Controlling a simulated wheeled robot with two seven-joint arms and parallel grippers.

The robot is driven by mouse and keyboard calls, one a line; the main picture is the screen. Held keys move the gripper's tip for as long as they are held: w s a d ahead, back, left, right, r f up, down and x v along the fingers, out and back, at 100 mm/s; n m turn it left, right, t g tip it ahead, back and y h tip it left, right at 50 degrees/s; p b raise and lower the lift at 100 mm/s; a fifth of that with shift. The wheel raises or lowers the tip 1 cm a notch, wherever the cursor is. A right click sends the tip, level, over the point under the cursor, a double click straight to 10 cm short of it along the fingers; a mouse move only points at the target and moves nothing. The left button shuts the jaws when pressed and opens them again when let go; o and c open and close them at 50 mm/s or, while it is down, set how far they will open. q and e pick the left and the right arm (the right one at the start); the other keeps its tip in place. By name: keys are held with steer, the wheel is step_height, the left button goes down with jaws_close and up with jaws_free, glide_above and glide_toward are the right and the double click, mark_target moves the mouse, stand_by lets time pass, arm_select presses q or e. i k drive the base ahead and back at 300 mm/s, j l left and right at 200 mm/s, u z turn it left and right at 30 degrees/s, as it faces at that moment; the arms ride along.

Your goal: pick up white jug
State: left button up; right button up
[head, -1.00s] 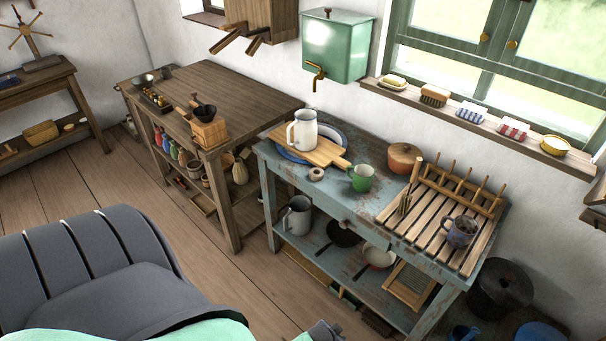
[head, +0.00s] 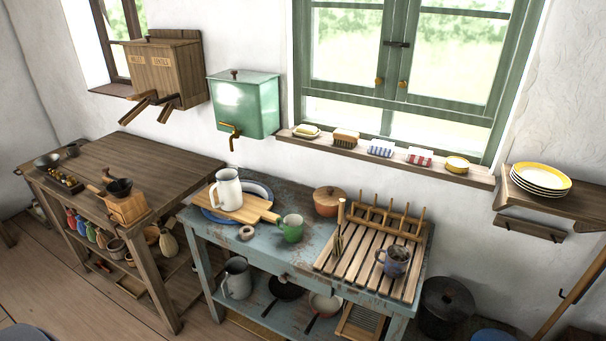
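The white jug (head: 228,189) stands upright on a wooden cutting board (head: 250,207) at the left part of the blue-grey worn table (head: 265,250). A blue-rimmed plate or basin (head: 262,188) lies under and behind the board. The jug's handle side faces left. Neither of my grippers is in the head view now. A grey jug (head: 237,278) stands on the shelf below.
A wooden drying rack (head: 370,255) with a blue mug (head: 394,261) fills the right side. A brown wooden table (head: 150,165) stands left. A green water tank (head: 243,104) hangs above.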

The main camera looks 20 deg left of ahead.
mark_target(229, 184)
steer(key=u, duration=1.3)
